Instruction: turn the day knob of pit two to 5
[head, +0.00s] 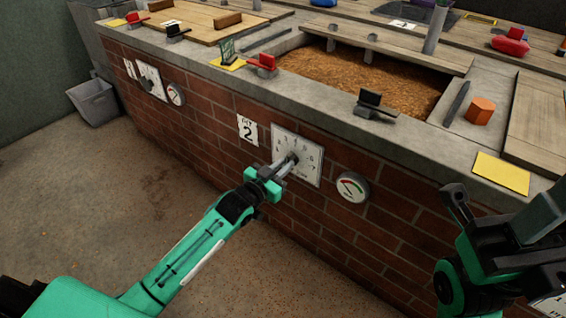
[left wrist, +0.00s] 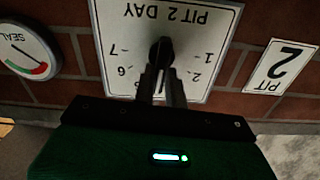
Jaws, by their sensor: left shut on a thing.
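The pit two day dial (head: 309,166) is a white plate on the brick wall, beside the sign with a 2 (head: 247,130). In the left wrist view the plate (left wrist: 205,18) shows upside down, reading PIT 2 DAY, with 7 and 6 at left and 1 and 2 at right. My left gripper (head: 287,162) is shut on the dark day knob (left wrist: 161,50) at the plate's middle. The fingers hide part of the numbers, and I cannot tell where the knob points. My right gripper (head: 456,206) is at the right, apart from the dial; its jaw opening is unclear.
A round seal gauge (head: 352,187) sits right of the dial. Above are the concrete ledge (head: 322,94), a red clip (head: 263,63), a black clip (head: 371,100) and a yellow card (head: 500,173). The pit holds brown grain (head: 365,82).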

